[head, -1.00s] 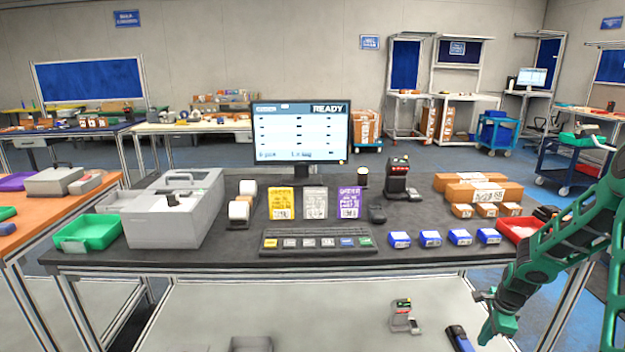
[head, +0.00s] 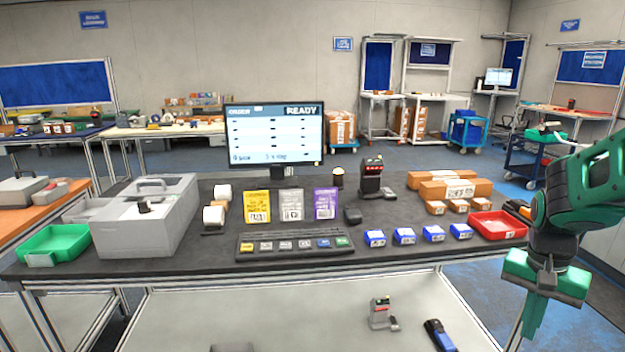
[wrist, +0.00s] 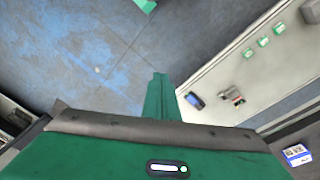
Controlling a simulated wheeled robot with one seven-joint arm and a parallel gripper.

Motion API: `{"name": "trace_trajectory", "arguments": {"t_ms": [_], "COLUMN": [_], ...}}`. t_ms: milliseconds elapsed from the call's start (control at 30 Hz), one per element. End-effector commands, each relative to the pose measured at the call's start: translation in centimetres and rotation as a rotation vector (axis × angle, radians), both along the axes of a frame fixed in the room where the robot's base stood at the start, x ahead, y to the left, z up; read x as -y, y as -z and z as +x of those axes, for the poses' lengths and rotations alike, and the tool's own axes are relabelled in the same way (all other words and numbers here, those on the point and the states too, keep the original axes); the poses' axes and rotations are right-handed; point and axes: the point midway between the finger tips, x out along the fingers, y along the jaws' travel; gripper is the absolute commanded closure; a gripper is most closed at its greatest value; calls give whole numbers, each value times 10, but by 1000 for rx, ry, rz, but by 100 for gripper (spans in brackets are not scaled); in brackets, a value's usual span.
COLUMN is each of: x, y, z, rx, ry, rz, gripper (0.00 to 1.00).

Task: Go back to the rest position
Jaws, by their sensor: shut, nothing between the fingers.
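My gripper (head: 534,318) hangs at the lower right in the head view, off the front right corner of the black-topped table (head: 300,262). Its fingers point down and are shut with nothing between them. In the wrist view the shut green fingers (wrist: 158,97) point over the blue-grey floor, beside the table's pale lower shelf. A blue handheld device (head: 438,335) and a small grey-and-red device (head: 381,313) lie on that shelf, apart from the gripper.
The table carries a monitor (head: 275,135) reading READY, a grey box machine (head: 146,220), a green tray (head: 55,246), a red tray (head: 498,225), several blue boxes (head: 404,236) and brown cartons (head: 455,188). A dark blue cart (head: 525,165) stands behind right. Floor right of the table looks clear.

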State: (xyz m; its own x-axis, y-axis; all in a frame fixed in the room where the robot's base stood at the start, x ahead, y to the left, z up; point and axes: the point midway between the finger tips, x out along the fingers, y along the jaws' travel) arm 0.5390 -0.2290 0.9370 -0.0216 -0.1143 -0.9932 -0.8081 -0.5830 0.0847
Motion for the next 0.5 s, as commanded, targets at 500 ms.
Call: {"name": "trace_trajectory", "arguments": {"t_ms": [500], "x": [-54], "y": [-37], "z": [-115], "rx": [-5], "ry": [-362], "rz": [119], "gripper": [100]}}
